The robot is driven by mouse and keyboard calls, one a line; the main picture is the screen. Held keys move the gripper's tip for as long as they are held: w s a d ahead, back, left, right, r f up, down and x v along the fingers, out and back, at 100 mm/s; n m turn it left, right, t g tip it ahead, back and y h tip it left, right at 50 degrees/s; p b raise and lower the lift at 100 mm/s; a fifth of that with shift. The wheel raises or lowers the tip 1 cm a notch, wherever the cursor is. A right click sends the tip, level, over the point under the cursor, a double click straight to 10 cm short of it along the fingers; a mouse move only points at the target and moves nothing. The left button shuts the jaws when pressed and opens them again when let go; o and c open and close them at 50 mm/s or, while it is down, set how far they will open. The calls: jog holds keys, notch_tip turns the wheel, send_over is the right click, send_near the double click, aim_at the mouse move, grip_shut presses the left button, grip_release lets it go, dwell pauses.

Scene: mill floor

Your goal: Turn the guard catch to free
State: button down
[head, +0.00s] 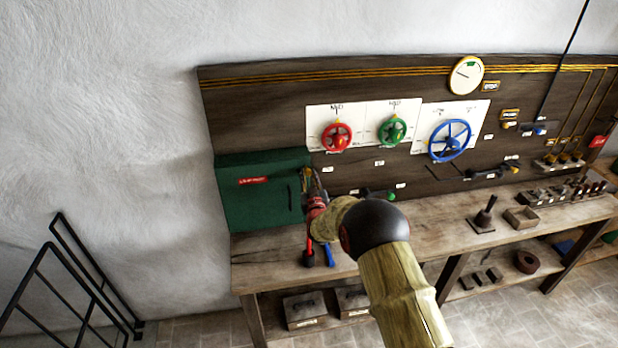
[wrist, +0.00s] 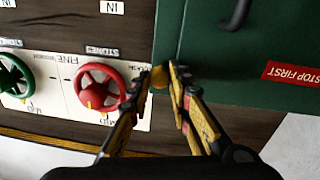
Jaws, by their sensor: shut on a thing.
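The guard catch, a small yellow piece (wrist: 159,77), sits at the edge of the green guard box (wrist: 212,75) and is mostly hidden between my fingers. My gripper (wrist: 175,85) is shut on it, one finger on each side. In the head view my gripper (head: 311,183) reaches the right edge of the green guard box (head: 240,205), and the catch is hardly told apart from the fingers. The green guard box carries a dark handle (head: 290,197) and a red label (head: 254,181) reading "STOP FIRST". Whether the catch is turned cannot be told.
A red wheel (head: 336,136), a green wheel (head: 392,130) and a larger blue wheel (head: 449,140) are on the panel to the right. A black railing (head: 75,265) stands at the lower left.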

jog(key=shift+f+b, duration=0.1)
jog(key=shift+b, duration=0.35)
jog(key=m+b, duration=0.3)
jog(key=b, duration=0.3)
jog(key=shift+f+m, duration=0.15)
jog(key=shift+m, duration=0.15)
jog(key=m+b, duration=0.4)
jog(key=b, duration=0.2)
jog(key=m+b, duration=0.5)
jog(key=b, duration=0.2)
jog(key=shift+d+g+y, duration=0.1)
jog(key=shift+g+y, duration=0.3)
jog(key=m+b, duration=0.3)
jog(key=m, duration=0.1)
jog(key=shift+r+b, duration=0.3)
jog(key=shift+b, duration=0.1)
jog(key=shift+m, duration=0.4)
jog(key=c, duration=1.7)
grip_release()
jog(key=shift+o, duration=0.4)
jog(key=shift+s, duration=0.1)
